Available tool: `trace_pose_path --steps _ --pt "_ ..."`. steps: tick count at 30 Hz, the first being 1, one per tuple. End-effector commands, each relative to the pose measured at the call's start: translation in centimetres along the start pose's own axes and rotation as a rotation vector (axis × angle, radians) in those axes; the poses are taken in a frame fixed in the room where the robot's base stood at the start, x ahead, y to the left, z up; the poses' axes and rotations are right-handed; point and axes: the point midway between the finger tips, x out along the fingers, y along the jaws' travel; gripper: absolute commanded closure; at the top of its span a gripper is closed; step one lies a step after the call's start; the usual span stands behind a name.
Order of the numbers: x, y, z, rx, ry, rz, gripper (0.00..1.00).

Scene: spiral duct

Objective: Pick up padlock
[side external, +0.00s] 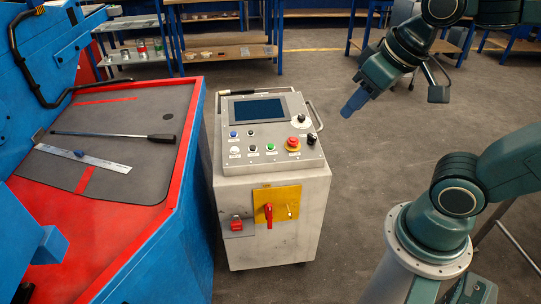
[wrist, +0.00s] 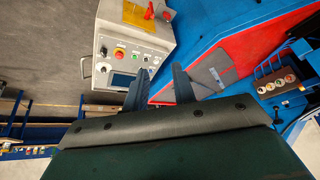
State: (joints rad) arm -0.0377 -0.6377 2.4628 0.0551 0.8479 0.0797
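No padlock can be made out for certain. On the front of the grey control cabinet (side external: 300,240) is a yellow plate (side external: 283,193) with a red handle (side external: 268,215) and a small pale piece (side external: 291,209) too small to identify. Left of it, a small red part (side external: 237,224) sits on a grey plate. The yellow plate also shows at the top of the wrist view (wrist: 135,13). My gripper (side external: 349,110) hangs in the air right of the cabinet, apart from it. In the wrist view its two blue fingers (wrist: 160,70) are spread with nothing between them.
The cabinet top has a screen (side external: 258,110) and several buttons, including a red emergency stop (side external: 293,142). A blue and red machine (side external: 185,210) stands left, bearing a black-handled rod (side external: 110,135) and a ruler (side external: 85,158).

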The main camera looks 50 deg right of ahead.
Motion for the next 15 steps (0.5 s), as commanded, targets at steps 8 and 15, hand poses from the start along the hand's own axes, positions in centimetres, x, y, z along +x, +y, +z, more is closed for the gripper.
trace_pose_path --steps 8,15 --pt "-1.3 -0.1 2.2 -0.082 0.022 -0.02 0.74" --pt "-1.4 -0.1 2.4 -0.089 0.021 -0.021 0.72"
